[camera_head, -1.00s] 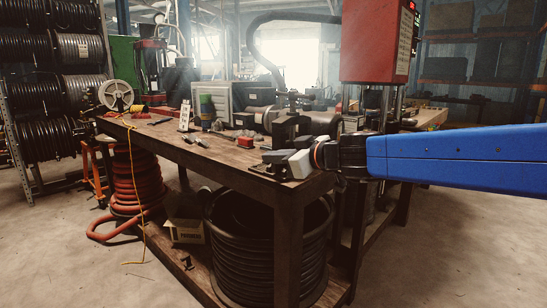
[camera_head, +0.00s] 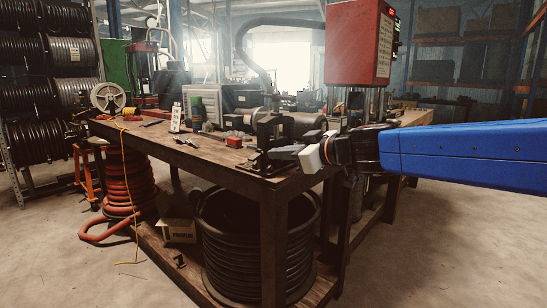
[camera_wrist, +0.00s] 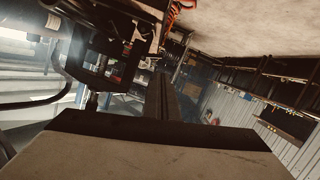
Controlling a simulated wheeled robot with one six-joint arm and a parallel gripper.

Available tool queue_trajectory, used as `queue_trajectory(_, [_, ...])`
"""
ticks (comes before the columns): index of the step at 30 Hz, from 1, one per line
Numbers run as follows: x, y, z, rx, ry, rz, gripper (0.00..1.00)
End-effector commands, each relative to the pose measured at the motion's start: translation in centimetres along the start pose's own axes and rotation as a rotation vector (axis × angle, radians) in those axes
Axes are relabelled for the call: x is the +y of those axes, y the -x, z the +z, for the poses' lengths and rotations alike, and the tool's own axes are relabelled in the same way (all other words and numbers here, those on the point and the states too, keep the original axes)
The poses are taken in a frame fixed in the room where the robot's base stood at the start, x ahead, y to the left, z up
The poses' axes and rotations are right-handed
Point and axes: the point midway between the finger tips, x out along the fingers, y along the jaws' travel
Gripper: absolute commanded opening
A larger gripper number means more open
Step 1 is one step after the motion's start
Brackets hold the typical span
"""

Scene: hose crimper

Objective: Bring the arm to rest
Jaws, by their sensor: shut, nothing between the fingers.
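My blue arm (camera_head: 460,155) reaches in from the right in the head view. My gripper (camera_head: 285,155) is at its left end, with a white block-shaped body and dark fingers pointing left. It is shut and appears empty. It is beside the black clamp-like fixture (camera_head: 269,140) at the near corner of the wooden workbench (camera_head: 200,158); whether they touch cannot be told. In the wrist view the gripper's pale body and dark edge (camera_wrist: 160,127) fill the bottom, with a dark fixture (camera_wrist: 108,55) at upper left.
A red crimping machine (camera_head: 357,45) stands behind my gripper. A small red block (camera_head: 234,142) and a cable reel (camera_head: 108,97) are on the bench. A coiled black hose (camera_head: 258,245) sits below. Hose racks (camera_head: 45,90) line the left. Floor at right (camera_head: 450,245) is clear.

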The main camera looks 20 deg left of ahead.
Motion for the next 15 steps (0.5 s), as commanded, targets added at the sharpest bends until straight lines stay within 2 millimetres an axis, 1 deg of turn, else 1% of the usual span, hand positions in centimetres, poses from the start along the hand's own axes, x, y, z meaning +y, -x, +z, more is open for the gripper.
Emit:
queue_trajectory(4, [0.17, 0.39, -0.12, 0.0, -0.001, -0.001, 0.0])
queue_trajectory(15, [0.2, 0.5, -0.13, 0.0, -0.001, -0.001, 0.0])
